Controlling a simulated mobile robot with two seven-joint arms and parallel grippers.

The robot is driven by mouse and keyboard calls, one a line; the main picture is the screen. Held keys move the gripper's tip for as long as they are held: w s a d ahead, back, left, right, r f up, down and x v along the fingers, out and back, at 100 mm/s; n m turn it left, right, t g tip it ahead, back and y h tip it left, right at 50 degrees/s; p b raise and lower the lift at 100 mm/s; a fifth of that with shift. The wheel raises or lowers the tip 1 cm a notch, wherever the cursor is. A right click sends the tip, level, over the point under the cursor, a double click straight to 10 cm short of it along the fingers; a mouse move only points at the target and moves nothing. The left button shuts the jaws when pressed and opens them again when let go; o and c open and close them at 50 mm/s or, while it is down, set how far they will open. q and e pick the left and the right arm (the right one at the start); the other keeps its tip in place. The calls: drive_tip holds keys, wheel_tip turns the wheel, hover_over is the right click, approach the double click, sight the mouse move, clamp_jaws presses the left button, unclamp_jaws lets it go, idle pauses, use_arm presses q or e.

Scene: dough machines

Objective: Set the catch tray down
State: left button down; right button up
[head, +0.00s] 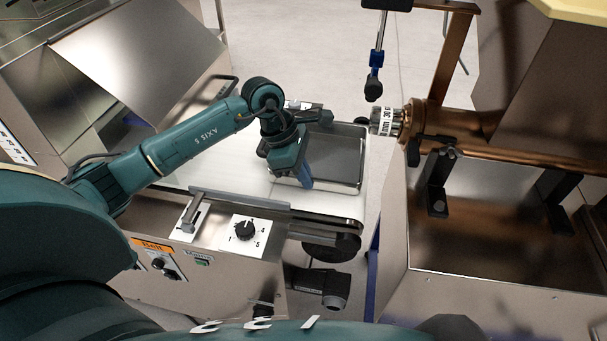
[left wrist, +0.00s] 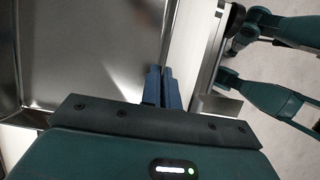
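The catch tray (head: 338,153) is a shallow dark-grey metal tray with a raised rim. In the head view it lies level at the right end of the belt; I cannot tell whether its underside touches the belt. My left gripper (head: 306,178) is at the tray's near left side, pointing down. In the left wrist view its blue fingers (left wrist: 162,88) are close together on the rim of the tray (left wrist: 85,50), shut on it. The hand hides part of the tray's left side. My right gripper does not show.
The white belt (head: 225,178) has a guide rail (head: 240,199) along its near edge and a dial (head: 246,229) below. Right of the tray, across a floor gap, stands a machine with a copper-coloured pipe and labelled nozzle (head: 385,122).

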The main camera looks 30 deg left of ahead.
use_arm(q)
drive_tip(key=c, duration=2.1)
unclamp_jaws()
drive_tip(key=shift+f, duration=0.15)
drive_tip(key=shift+c, duration=0.2)
drive_tip(key=o, duration=0.5)
drive_tip(key=shift+c, duration=0.2)
drive_tip(key=v, duration=1.2)
